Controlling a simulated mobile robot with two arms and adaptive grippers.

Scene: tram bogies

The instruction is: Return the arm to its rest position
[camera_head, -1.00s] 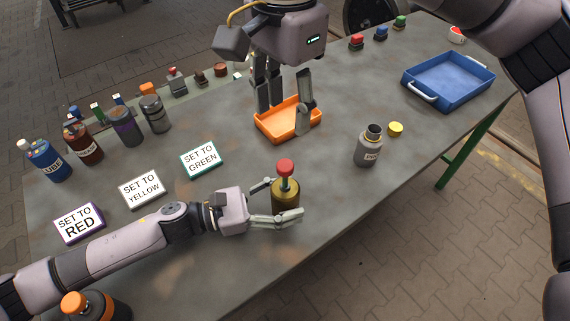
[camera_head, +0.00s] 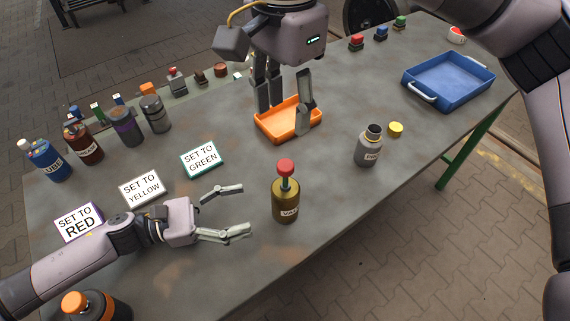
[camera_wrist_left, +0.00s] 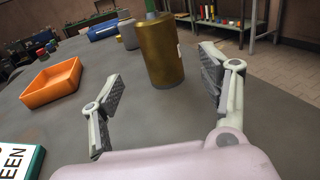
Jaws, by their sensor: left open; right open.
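My left gripper (camera_head: 232,211) is open and empty, low over the grey table, to the left of a brass-coloured can with a red cap (camera_head: 286,203). The can stands upright and apart from the fingers. In the left wrist view the can (camera_wrist_left: 161,52) stands beyond the two spread fingers (camera_wrist_left: 160,95). My right gripper (camera_head: 286,92) points down over the orange tray (camera_head: 268,132) and is open. Its fingers hide part of the tray. The tray's inside looks empty where it shows.
Signs for red (camera_head: 79,223), yellow (camera_head: 142,189) and green (camera_head: 201,158) lie near the left arm. Several bottles line the far left edge. A grey bottle (camera_head: 368,149), a yellow cap (camera_head: 396,128) and a blue tray (camera_head: 428,97) are to the right.

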